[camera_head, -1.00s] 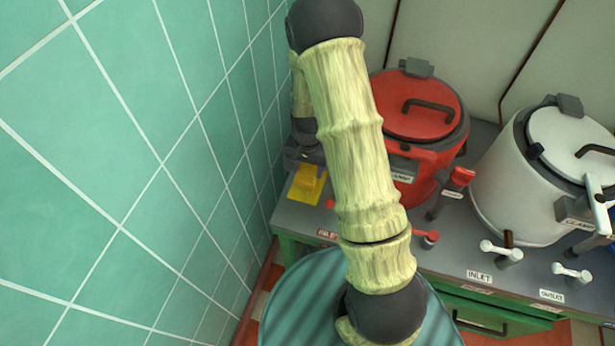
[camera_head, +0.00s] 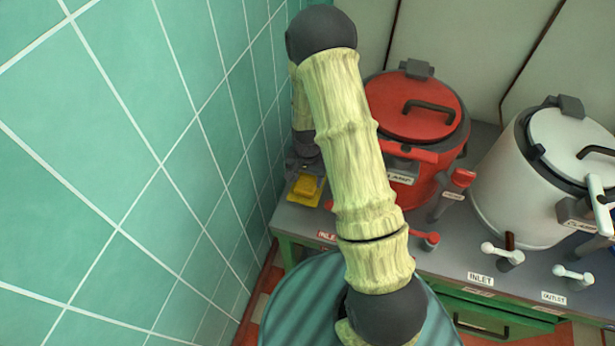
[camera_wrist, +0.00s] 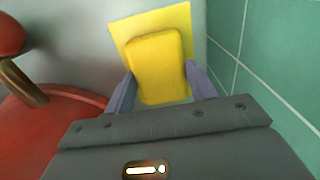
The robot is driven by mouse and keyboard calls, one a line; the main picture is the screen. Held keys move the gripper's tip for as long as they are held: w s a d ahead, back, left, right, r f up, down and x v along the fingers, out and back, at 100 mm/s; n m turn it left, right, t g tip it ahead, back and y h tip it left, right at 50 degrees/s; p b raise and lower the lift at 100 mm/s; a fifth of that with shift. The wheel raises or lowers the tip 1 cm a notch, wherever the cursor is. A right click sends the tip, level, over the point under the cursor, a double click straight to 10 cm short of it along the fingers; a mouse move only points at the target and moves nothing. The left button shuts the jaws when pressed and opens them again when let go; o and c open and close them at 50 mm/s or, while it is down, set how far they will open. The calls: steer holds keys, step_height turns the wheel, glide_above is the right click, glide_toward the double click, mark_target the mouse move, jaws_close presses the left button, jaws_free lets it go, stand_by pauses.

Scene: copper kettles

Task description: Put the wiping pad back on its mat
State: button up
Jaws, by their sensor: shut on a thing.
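The yellow wiping pad (camera_wrist: 157,66) is between the two fingers of my gripper (camera_wrist: 160,88) in the wrist view. My gripper is shut on its sides. The flat, brighter yellow mat (camera_wrist: 124,27) lies behind and under the pad, its far edge and corners showing. In the head view the pad (camera_head: 306,185) overlaps the mat (camera_head: 297,198) at the left end of the counter, and my gripper (camera_head: 303,170) is just above it, partly dark and small. I cannot tell whether the pad touches the mat.
A green tiled wall (camera_head: 130,170) rises close on the left. A red kettle (camera_head: 415,108) stands right of the mat, with red valve handles (camera_head: 425,239) at the counter front. A white kettle (camera_head: 510,185) stands farther right. The grey counter strip around the mat is narrow.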

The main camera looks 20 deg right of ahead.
mark_target(307, 180)
steer(key=o, duration=1)
steer(key=shift+c, duration=0.2)
step_height(307, 180, up, 12)
steer(key=p, duration=0.1)
steer(key=shift+p, duration=0.4)
steer(key=shift+r, duration=0.1)
